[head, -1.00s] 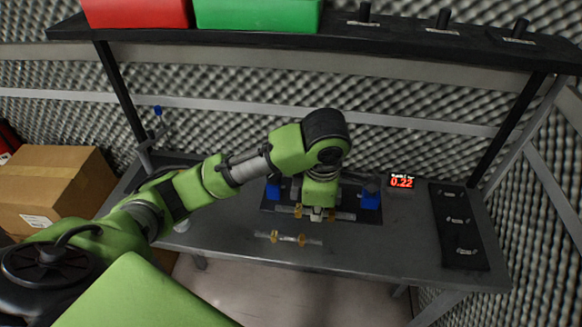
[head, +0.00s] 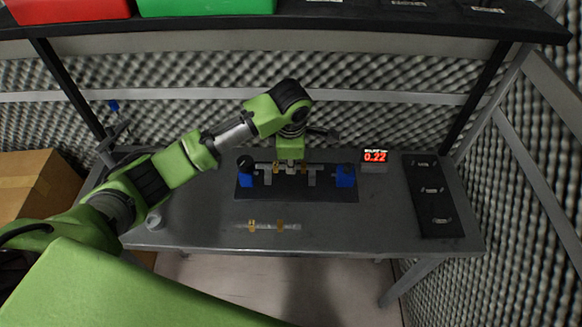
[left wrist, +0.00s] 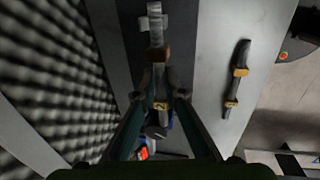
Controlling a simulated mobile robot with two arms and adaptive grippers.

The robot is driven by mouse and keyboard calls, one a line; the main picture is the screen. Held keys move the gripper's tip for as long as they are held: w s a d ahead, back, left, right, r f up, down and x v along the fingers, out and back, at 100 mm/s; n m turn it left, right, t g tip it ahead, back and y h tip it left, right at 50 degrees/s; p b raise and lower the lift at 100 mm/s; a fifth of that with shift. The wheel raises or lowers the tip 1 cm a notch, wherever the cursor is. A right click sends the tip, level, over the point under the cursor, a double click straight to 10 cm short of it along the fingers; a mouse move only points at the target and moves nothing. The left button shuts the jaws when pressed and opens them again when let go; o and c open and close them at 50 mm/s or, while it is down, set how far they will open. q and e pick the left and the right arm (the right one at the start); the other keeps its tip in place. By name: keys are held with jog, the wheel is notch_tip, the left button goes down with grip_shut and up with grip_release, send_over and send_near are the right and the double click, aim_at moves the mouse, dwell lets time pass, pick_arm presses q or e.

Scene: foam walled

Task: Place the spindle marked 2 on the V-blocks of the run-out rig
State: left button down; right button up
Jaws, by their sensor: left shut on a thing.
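The run-out rig is a black base plate (head: 296,192) with blue blocks (head: 345,177) at its ends and grey V-blocks (head: 312,179) between them. My left gripper (head: 291,170) is over the rig, shut on a grey spindle with gold collars (head: 276,168). The held spindle lies along the line of the V-blocks; whether it touches them I cannot tell. In the left wrist view the spindle (left wrist: 157,52) runs between the fingers (left wrist: 160,100). A second spindle with gold collars (head: 266,226) lies on the table in front. No number is legible on either. My right gripper is out of view.
A display reading 0.22 (head: 375,157) stands right of the rig. A black board (head: 434,205) with several small pieces lies at the table's right. An overhead shelf (head: 350,22) carries red (head: 65,10) and green (head: 205,6) bins. The table front right is clear.

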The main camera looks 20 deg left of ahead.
pick_arm(q)
jog(key=shift+w+a+f, duration=0.1)
jog(key=shift+w+f, duration=0.55)
jog(key=shift+f, duration=0.05)
jog(key=shift+w+a+f, duration=0.1)
jog(key=shift+w+f, duration=0.25)
jog(key=shift+f, duration=0.05)
jog(key=shift+f+p, duration=0.4)
jog(key=shift+f, duration=1.2)
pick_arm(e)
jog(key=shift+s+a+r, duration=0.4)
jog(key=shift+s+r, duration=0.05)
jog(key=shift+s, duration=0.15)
pick_arm(q)
jog(key=shift+f, duration=0.1)
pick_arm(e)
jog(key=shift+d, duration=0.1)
pick_arm(q)
jog(key=c, duration=2.1)
grip_release()
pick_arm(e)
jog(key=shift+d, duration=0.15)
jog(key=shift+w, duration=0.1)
